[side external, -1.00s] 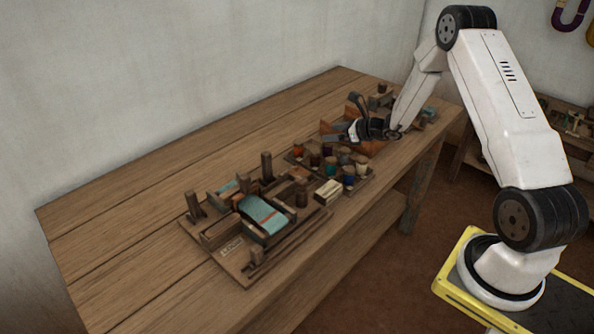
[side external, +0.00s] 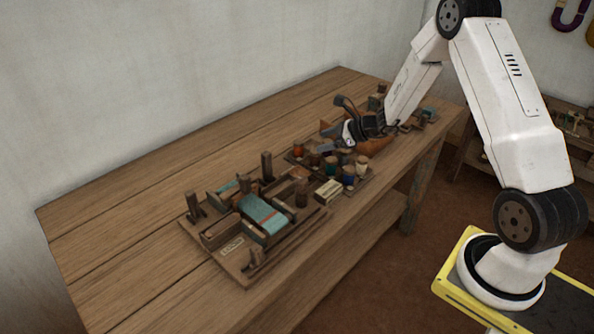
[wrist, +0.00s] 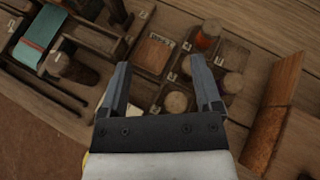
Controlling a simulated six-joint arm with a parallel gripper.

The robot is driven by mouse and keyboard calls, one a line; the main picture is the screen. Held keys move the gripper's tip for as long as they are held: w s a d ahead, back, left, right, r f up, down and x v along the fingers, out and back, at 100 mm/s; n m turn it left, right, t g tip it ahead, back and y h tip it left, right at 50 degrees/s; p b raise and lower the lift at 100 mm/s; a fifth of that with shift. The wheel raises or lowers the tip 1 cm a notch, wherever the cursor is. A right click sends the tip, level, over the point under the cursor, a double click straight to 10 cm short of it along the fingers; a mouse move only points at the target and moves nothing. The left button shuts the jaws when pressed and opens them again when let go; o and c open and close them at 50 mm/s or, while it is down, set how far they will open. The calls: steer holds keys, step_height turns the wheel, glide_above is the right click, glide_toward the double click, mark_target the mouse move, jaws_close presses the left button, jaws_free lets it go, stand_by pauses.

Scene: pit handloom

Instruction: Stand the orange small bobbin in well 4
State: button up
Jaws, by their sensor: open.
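The orange small bobbin (side external: 298,150) stands in the bobbin tray at its back left in the side view. In the wrist view the orange bobbin (wrist: 207,34) stands near the top, beyond the right fingertip and apart from it. The tray (side external: 362,187) has square wells with small labels, too small to read surely, so I cannot tell which is well 4. My gripper (side external: 331,140) is open and empty above the tray. In the wrist view my gripper (wrist: 158,70) has its fingers spread over the wells, and the right finger hides part of the tray.
Several other bobbins (side external: 348,170) stand in the tray. The handloom with teal cloth (side external: 264,214) lies to its left. A terracotta-coloured piece (wrist: 272,110) stands at the right in the wrist view. The wooden table (side external: 130,190) is clear at the back and far left.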

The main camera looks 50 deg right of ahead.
steer(key=s+a+r+n+g, duration=0.2)
steer(key=s+a+n+g, duration=0.5)
steer(key=s+a+n, duration=0.45)
steer(key=s+a+r+n+h, duration=0.2)
steer(key=s+n, duration=0.3)
steer(key=n, duration=0.4)
steer(key=s+a+r+n+g+h, duration=0.1)
steer(key=s+a+r+n+h, duration=0.1)
steer(key=n, duration=0.6)
steer(key=s+a+h, duration=0.1)
steer(key=s, duration=0.1)
steer(key=shift+s+a+r+n, duration=0.15)
steer(key=shift+s+r+n, duration=0.1)
steer(key=shift+s+n, duration=0.15)
